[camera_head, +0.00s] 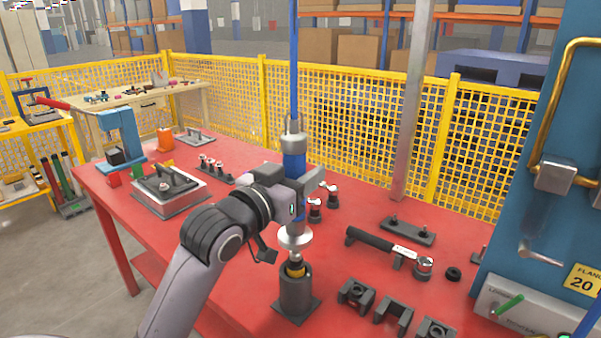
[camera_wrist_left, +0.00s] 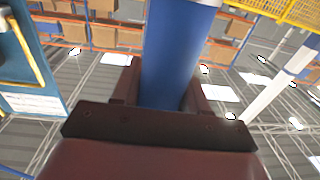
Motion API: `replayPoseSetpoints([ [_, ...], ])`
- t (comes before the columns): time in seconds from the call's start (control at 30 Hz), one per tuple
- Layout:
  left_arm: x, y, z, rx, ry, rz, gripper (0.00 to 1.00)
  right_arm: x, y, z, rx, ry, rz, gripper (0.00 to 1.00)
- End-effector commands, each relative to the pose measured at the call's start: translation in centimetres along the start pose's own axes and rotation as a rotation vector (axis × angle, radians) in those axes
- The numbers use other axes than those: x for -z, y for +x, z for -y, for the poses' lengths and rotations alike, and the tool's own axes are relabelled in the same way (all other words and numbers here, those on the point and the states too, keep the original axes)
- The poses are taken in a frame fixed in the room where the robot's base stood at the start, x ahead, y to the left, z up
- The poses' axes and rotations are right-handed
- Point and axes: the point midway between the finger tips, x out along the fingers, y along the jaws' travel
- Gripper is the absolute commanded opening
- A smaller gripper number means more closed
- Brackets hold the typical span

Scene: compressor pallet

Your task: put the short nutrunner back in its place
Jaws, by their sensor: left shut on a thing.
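The short nutrunner (camera_head: 293,162), a blue and silver upright tool, hangs on a blue line that runs straight up. My left gripper (camera_head: 297,190) is shut around its blue body, which also shows between the fingers in the left wrist view (camera_wrist_left: 176,55). Its silver flared collar (camera_head: 295,238) is below the gripper. Its dark lower end is at the mouth of a dark holder (camera_head: 295,298) with a yellow ring, standing on the red bench. I cannot tell how deep the end sits in it. My right gripper is not in view.
On the red bench (camera_head: 230,255) a black-handled wrench (camera_head: 375,241) lies right of the holder, with dark blocks (camera_head: 392,315) in front. A blue press (camera_head: 122,140) and a grey fixture (camera_head: 168,190) stand left. A blue panel (camera_head: 560,130) rises right; yellow fencing (camera_head: 350,125) runs behind.

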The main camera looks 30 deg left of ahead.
Motion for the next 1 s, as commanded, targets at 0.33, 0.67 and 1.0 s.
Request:
replayPoseSetpoints([
  [0.33, -0.5, 0.0, 0.0, 0.000, 0.000, -0.006, 0.00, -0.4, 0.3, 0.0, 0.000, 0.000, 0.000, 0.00],
  [0.67, -1.1, -0.1, 0.0, 0.000, 0.000, -0.005, 0.00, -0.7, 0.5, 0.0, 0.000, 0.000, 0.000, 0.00],
  [1.0, -1.6, -0.1, 0.0, 0.000, 0.000, -0.006, 0.00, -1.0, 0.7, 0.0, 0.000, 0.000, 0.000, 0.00],
])
